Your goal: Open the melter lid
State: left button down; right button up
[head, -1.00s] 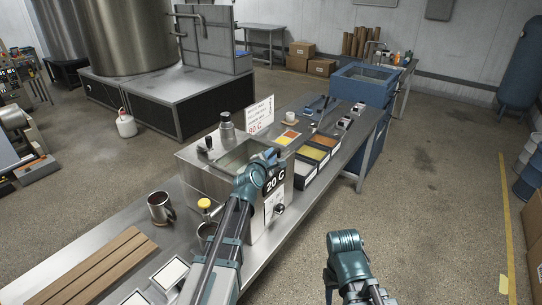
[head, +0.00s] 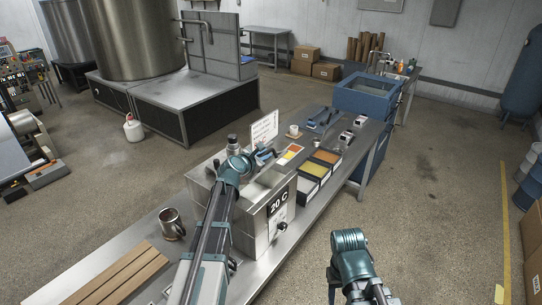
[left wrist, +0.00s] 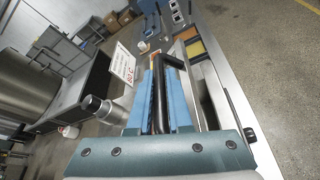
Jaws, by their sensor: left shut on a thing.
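The melter (head: 282,212) is a metal box on the steel bench, with a "20 C" display and a dial on its front. My left gripper (head: 264,156) is over the back part of its top. In the left wrist view its blue fingers (left wrist: 162,95) are shut on a black bar-shaped handle (left wrist: 178,68), which looks like the lid handle. My arm hides much of the melter's top, so the lid's exact angle is unclear. My right arm shows at the lower right, away from the melter; its fingers are not seen.
A white sign (head: 265,128) and a metal fitting (head: 232,141) stand behind the melter. Trays of coloured material (head: 315,172) sit to its right. A metal mug (head: 172,223) and a wooden board (head: 118,272) are at the left.

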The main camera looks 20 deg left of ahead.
pick_arm(q)
jog(key=w+a+r+n+h+p, duration=0.2)
jog(key=a+r+n, duration=0.1)
jog(key=a, duration=0.5)
jog(key=w+a+r+n+g+h+p, duration=0.1)
jog(key=w+a+r+n+h+p, duration=0.1)
jog(key=a, duration=0.6)
jog(key=shift+w+r+n+g+h+p, duration=0.35)
jog(key=shift+w+r+n, duration=0.2)
jog(key=shift+w+n, duration=0.5)
jog(key=shift+s, duration=0.25)
jog(key=c, duration=0.8)
grip_release()
jog(key=shift+c, duration=0.2)
